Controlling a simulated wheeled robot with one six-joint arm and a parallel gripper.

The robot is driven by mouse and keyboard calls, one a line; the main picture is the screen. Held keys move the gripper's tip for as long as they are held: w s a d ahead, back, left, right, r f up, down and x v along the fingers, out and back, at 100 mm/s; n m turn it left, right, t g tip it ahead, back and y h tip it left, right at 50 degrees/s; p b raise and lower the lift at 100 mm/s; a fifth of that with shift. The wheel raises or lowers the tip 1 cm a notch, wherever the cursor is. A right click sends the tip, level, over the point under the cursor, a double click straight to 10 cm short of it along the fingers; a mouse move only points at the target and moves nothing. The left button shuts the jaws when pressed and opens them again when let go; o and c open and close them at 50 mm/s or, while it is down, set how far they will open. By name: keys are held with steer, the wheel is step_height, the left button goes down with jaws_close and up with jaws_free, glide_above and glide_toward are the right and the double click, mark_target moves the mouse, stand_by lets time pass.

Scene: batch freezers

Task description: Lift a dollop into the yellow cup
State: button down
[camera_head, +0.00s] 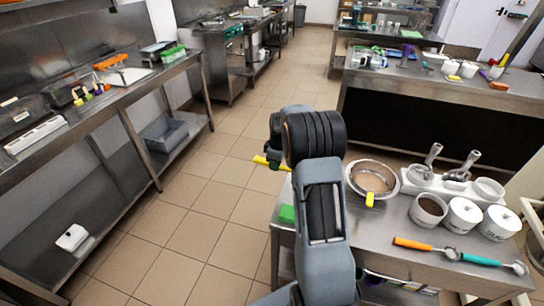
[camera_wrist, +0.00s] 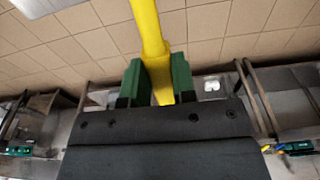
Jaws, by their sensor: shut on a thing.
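My gripper (camera_wrist: 158,82) has its green fingers shut on a yellow handle (camera_wrist: 147,25), which runs up out of the wrist view. In the head view my gripper (camera_head: 274,150) is left of the table, over the floor, and the yellow handle (camera_head: 266,162) sticks out to its left. The handle's working end is hidden. A small yellow thing (camera_head: 370,200) stands at the front rim of a metal bowl (camera_head: 354,186) with brownish contents; I cannot tell whether it is the yellow cup. No dollop can be made out.
The right table (camera_head: 385,268) holds white tubs (camera_head: 463,216), a white holder with metal scoops (camera_head: 433,158), an orange-handled spoon (camera_head: 418,244) and a teal-handled spoon (camera_head: 485,260). A green block (camera_head: 286,214) lies at its left edge. The tiled floor (camera_head: 205,215) left of it is clear.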

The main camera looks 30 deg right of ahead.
steer(key=shift+w+d, duration=0.15)
steer(key=shift+d, duration=0.1)
steer(key=shift+d+f, duration=0.1)
steer(key=shift+f, duration=0.05)
steer(key=shift+f+b, duration=0.75)
steer(key=shift+f, duration=0.05)
steer(key=shift+d+f+b, duration=0.1)
steer(key=shift+b, duration=0.25)
steer(key=r+t+y+b, duration=0.1)
steer(key=s+d+r+t+y+b, duration=0.1)
steer(key=r+t+y+b, duration=0.1)
steer(key=r, duration=0.1)
steer(key=shift+s+d+b, duration=0.15)
steer(key=shift+s+b, duration=0.05)
steer(key=shift+b, duration=0.2)
steer(key=s+d+r+t+y+b, duration=0.2)
steer(key=b, duration=0.4)
steer(key=s+d+r+t+y+b, duration=0.2)
steer(key=t+y+b, duration=0.1)
steer(key=b, duration=0.4)
steer(key=shift+s+d+y+b, duration=0.15)
steer(key=shift+d+y+b, duration=0.05)
steer(key=shift+y+b, duration=0.1)
steer(key=shift+s+d+r+t+y+b, duration=0.4)
steer(key=shift+t+b, duration=0.1)
steer(key=shift+b, duration=0.3)
